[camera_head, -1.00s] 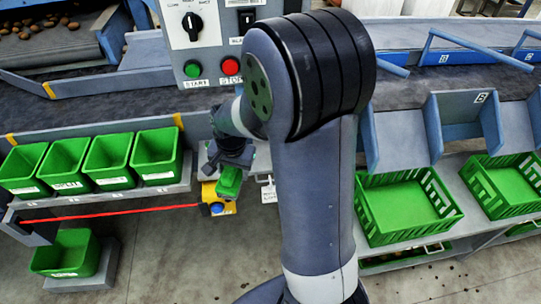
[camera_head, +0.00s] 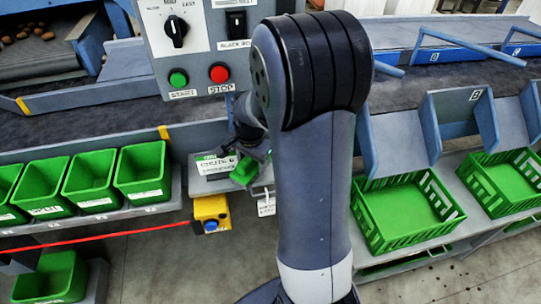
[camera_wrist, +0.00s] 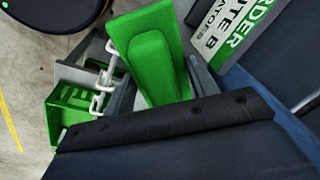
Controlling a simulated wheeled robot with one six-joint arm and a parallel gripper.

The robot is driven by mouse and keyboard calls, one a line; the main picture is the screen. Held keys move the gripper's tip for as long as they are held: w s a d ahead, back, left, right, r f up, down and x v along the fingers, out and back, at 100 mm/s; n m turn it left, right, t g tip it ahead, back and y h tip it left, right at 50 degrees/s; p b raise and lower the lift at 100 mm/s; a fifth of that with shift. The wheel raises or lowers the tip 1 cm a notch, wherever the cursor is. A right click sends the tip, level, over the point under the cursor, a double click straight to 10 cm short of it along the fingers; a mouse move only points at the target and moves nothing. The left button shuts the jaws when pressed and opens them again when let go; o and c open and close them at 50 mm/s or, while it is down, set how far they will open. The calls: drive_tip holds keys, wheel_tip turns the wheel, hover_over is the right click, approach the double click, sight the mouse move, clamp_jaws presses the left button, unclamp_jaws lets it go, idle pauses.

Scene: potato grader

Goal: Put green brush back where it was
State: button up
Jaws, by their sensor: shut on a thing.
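The green brush (camera_head: 244,171) is held in my gripper (camera_head: 252,156), left of my arm column in the head view. In the wrist view the green brush (camera_wrist: 150,60) fills the upper middle, with grey finger parts along its sides. My gripper is shut on it. The brush is just right of a white sign (camera_head: 213,165) lettered for a chute, and above a white tag (camera_head: 266,204). A grey panel (camera_head: 205,187) lies behind and below it. My arm partly hides the gripper, and I cannot tell whether the brush touches the panel.
A yellow box with a blue button (camera_head: 211,213) hangs just below. Several green bins (camera_head: 142,172) stand on a shelf to the left, with a red cord below. A green crate (camera_head: 408,212) is to the right.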

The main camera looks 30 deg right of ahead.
drive_tip(key=d, duration=0.4)
drive_tip(key=w+d, duration=0.1)
drive_tip(key=d, duration=0.1)
drive_tip(key=shift+w+d+p, duration=0.1)
drive_tip(key=shift+d+p, duration=0.2)
drive_tip(key=shift+p, duration=0.1)
drive_tip(key=shift+d+f, duration=0.1)
drive_tip(key=shift+f, duration=1.65)
drive_tip(key=shift+f, duration=0.1)
drive_tip(key=shift+f, duration=0.15)
drive_tip(key=o, duration=1)
drive_tip(key=shift+c, duration=0.2)
wheel_tip(320, 180, up, 8)
drive_tip(key=s, duration=0.1)
